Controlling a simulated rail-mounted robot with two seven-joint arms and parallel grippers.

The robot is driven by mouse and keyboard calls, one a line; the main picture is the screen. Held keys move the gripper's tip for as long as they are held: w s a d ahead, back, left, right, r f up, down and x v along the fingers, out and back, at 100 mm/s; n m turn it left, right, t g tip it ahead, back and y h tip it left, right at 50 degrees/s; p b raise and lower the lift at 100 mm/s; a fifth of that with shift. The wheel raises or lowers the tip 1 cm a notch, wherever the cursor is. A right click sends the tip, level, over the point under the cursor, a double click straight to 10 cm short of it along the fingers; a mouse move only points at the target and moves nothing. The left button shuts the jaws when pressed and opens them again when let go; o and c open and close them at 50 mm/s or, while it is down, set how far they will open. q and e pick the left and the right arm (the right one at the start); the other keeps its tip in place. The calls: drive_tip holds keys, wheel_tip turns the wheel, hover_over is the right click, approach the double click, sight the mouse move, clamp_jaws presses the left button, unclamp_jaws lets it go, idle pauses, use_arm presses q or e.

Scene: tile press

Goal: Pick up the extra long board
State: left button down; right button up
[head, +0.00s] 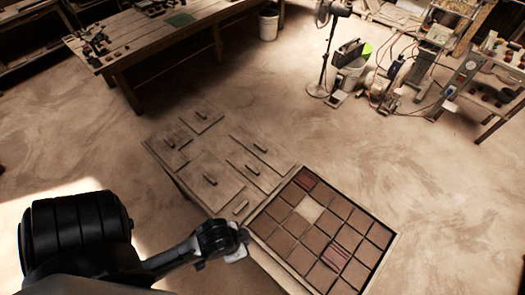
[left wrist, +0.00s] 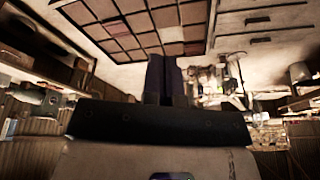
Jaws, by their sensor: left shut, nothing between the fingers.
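Several flat grey boards with small bar handles lie on a low table (head: 158,153) at the picture's centre. They include a far board (head: 202,123), a large left board (head: 200,165) and a right board (head: 268,178). I cannot tell for sure which is the extra long one. My left gripper (head: 240,247) is at the near side of the table, below the boards in the picture, apart from them and empty. In the left wrist view its dark fingers (left wrist: 164,75) are together. My right gripper is not in view.
A wooden frame (head: 388,245) of brown tiles adjoins the boards on the right, with one pale tile (head: 309,209) and a few reddish ones. A workbench (head: 150,42) stands at the back left. A fan (head: 335,45) and machines stand at the back right. Open floor lies between.

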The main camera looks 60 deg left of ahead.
use_arm(q)
unclamp_jaws()
idle(1.1)
